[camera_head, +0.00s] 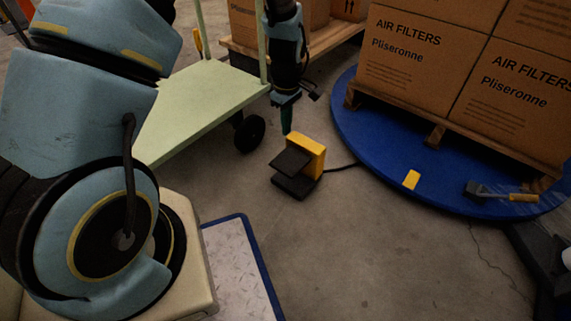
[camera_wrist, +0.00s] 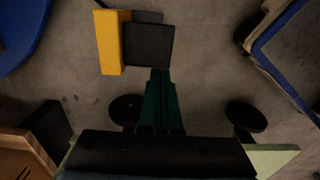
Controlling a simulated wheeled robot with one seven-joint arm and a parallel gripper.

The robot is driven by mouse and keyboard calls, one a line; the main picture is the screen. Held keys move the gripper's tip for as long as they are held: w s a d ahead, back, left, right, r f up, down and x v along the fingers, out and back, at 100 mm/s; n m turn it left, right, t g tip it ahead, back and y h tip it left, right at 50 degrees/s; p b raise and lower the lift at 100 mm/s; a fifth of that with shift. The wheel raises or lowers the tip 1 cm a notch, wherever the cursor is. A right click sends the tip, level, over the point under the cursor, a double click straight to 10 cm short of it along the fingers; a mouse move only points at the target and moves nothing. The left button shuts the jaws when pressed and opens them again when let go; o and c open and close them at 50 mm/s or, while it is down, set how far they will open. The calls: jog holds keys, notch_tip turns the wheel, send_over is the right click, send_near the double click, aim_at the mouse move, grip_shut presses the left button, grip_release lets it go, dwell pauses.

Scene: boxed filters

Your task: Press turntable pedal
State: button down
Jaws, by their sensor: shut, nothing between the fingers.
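The turntable pedal (camera_head: 291,161) stands on the concrete floor near the middle of the head view. It has a yellow housing (camera_head: 308,151) and a black tilted foot plate (camera_head: 290,159) above a black base. In the wrist view the foot plate (camera_wrist: 151,45) lies just beyond my fingertips, with the yellow housing (camera_wrist: 110,43) to its left. My gripper (camera_head: 287,131) points down with its dark green fingers together and empty; they also show in the wrist view (camera_wrist: 160,74). The fingertips appear close to the pedal; I cannot tell their height above it.
A blue turntable (camera_head: 362,150) carries a pallet of air filter boxes (camera_head: 410,50) at right; a hammer-like tool (camera_head: 500,193) lies on its edge. A black cable (camera_head: 342,167) runs from pedal to turntable. A pale green cart (camera_head: 195,100) stands at left. Floor in front of the pedal is clear.

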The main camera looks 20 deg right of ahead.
aim_at(284, 168)
notch_tip(284, 168, down, 14)
jog(key=b, duration=0.7)
dwell(0.4)
jog(key=shift+s+a+f+p, duration=0.1)
jog(key=shift+a+f+p, duration=0.05)
jog(key=shift+p, duration=0.55)
jog(key=shift+a+f+p, duration=0.15)
jog(key=shift+f+p, duration=0.2)
jog(key=shift+p, duration=0.1)
jog(key=shift+s+a+f+p, duration=0.15)
jog(key=shift+f+p, duration=0.3)
jog(key=shift+f, duration=0.7)
jog(key=shift+a+r, duration=0.1)
